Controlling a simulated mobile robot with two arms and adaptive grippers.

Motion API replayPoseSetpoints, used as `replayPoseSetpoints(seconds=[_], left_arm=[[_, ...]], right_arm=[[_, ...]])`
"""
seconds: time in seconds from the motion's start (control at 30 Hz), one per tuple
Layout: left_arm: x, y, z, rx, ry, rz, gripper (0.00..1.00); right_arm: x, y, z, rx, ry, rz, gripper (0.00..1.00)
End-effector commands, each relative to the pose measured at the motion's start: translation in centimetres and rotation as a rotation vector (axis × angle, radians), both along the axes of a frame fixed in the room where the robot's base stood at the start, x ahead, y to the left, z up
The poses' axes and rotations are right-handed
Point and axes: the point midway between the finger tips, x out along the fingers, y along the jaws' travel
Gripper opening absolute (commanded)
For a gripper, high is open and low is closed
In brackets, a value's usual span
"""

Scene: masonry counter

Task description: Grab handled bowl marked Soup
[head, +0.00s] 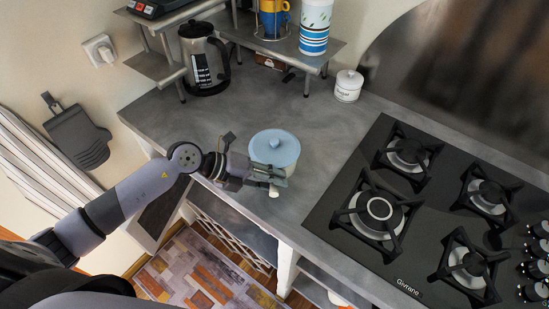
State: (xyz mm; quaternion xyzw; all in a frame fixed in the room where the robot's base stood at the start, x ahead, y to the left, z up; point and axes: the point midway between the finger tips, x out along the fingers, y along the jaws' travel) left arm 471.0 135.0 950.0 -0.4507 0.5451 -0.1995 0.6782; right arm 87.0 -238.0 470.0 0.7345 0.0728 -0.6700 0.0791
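A round bowl with a light blue lid and a small knob (274,146) stands on the grey counter, left of the stove. A short pale handle (273,190) shows at its near side; no Soup marking can be read from here. My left gripper (270,174) is at the bowl's near side, at the handle, with its fingers overlapping the bowl's front. Whether the fingers are closed on the handle or only around it cannot be made out. My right gripper is not in view.
A black stove (430,215) with several burners fills the right. A white lidded jar (347,87) stands near the wall. A coffee press (204,62) and a metal shelf (325,52) with cups and a striped canister (315,25) stand behind. Counter left of the bowl is clear.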

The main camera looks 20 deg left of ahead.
Motion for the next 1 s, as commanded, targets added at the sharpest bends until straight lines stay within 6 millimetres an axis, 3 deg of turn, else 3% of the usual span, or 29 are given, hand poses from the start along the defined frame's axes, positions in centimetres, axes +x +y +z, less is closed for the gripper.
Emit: replayPoseSetpoints(seconds=[0.33, 0.77, 1.0], left_arm=[[0.26, -0.60, -0.53, 0.001, 0.000, 0.001, 0.28], [0.24, -0.59, -0.53, 0.001, 0.001, 0.001, 0.00], [0.23, -0.59, -0.53, 0.001, 0.001, 0.001, 0.00]], right_arm=[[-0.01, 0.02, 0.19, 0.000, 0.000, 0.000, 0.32], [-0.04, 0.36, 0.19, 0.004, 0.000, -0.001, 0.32], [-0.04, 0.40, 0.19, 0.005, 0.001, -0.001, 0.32]])
